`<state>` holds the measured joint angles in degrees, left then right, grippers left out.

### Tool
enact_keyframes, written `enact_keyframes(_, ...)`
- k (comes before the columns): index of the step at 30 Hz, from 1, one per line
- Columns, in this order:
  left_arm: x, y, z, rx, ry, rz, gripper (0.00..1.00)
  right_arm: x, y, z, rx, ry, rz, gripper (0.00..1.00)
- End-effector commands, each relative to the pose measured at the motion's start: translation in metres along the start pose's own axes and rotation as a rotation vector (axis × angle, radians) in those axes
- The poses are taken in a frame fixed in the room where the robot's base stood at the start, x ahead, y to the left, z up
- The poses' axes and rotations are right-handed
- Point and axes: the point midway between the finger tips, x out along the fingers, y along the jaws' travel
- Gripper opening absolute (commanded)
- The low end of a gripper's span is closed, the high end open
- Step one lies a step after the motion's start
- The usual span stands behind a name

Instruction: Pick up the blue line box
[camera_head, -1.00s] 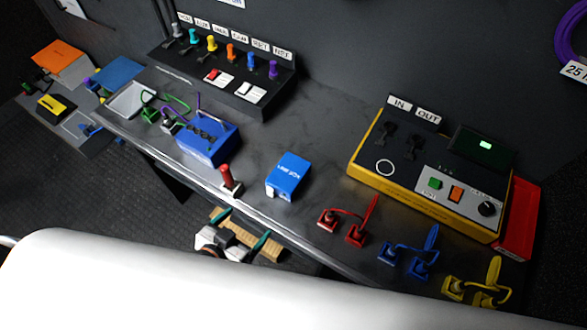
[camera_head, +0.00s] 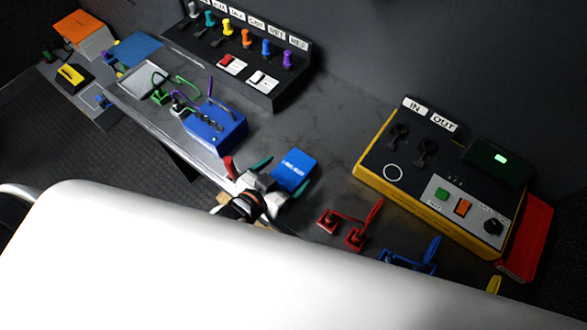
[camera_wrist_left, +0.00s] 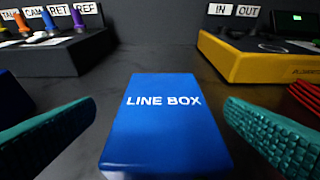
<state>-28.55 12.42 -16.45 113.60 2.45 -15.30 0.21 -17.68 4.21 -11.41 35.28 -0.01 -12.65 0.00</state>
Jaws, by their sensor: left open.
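The blue line box (camera_head: 294,168) stands on the dark bench, near its front edge. In the left wrist view the box (camera_wrist_left: 166,128), lettered LINE BOX, fills the middle. My left gripper (camera_head: 282,178) is open, its teal-padded fingers apart at the front of the box. In the left wrist view the fingers (camera_wrist_left: 160,135) show one on each side of the box, with gaps between pads and box. My right gripper is not seen.
A red handle (camera_head: 229,168) stands just left of my left gripper. A larger blue unit with cables (camera_head: 215,128) is further left. A yellow-sided IN/OUT console (camera_head: 440,180) and red cable plugs (camera_head: 345,225) are to the right. A switch panel (camera_head: 240,60) stands behind.

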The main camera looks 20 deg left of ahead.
Motion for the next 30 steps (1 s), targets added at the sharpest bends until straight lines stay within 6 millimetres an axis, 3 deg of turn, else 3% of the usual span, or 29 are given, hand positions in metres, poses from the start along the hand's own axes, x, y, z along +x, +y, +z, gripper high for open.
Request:
enact_keyframes(6,0.031,-0.004,0.003,0.000,-0.001,0.000,0.94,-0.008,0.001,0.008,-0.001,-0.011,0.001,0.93)
enact_keyframes(15,0.037,-0.004,0.002,0.000,0.000,-0.001,0.94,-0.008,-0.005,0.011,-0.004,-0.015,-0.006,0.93)
enact_keyframes(26,0.036,-0.004,0.002,0.000,0.000,-0.001,0.36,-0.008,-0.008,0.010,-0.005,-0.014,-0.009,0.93)
enact_keyframes(30,0.036,-0.004,0.003,0.001,-0.003,0.000,0.36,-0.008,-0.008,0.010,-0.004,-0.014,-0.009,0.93)
